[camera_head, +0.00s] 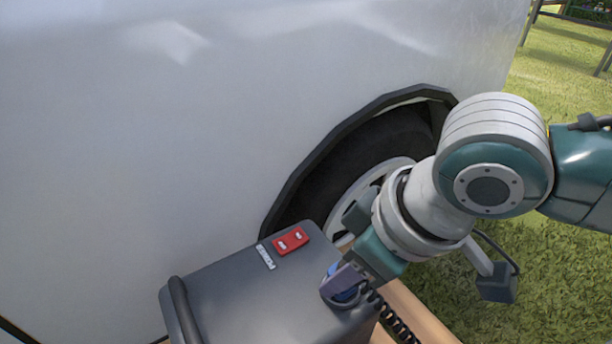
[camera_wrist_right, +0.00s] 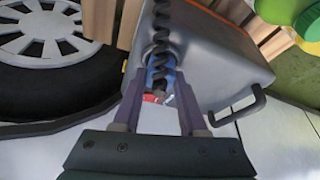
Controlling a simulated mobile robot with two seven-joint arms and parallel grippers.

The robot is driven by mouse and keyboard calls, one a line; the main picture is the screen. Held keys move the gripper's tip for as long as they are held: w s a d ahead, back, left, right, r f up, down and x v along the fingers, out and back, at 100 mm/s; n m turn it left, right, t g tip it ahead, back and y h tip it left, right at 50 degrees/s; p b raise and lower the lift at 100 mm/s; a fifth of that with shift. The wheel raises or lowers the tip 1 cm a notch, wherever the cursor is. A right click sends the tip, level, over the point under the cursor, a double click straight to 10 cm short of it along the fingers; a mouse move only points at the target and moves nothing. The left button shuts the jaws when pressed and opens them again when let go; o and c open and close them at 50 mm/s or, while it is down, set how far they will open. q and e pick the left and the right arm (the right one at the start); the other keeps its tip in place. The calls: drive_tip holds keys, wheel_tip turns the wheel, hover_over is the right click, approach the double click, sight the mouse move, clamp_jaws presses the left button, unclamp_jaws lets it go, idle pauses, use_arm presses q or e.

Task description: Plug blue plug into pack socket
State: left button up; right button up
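The grey power pack (camera_head: 260,297) stands at the bottom of the head view, with a red switch block and a POWER label on top. My right gripper (camera_head: 345,281) is low over the pack's right front corner. Its fingers are closed on the blue plug (camera_head: 333,269), mostly hidden behind them. A dark round socket rim (camera_head: 345,300) shows just under the fingers; how deep the plug sits is hidden. In the wrist view the blue plug (camera_wrist_right: 160,70) lies between the fingertips, with a black coiled cable (camera_wrist_right: 162,35) running from it. My left gripper is not in view.
A pale vehicle side (camera_head: 130,130) with a wheel (camera_head: 360,185) stands behind the pack. The pack rests on a wooden surface (camera_head: 415,315). A handle (camera_head: 182,312) rises at the pack's left. Grass (camera_head: 560,290) lies to the right.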

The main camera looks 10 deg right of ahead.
drive_tip(key=o, duration=0.6)
drive_tip(key=shift+c, duration=0.2)
drive_tip(key=shift+r, duration=0.1)
drive_tip(key=p+v, duration=0.6)
drive_tip(key=v, duration=0.3)
drive_tip(key=shift+s+r, duration=0.25)
drive_tip(key=shift+r, duration=0.1)
drive_tip(key=shift+d, duration=0.1)
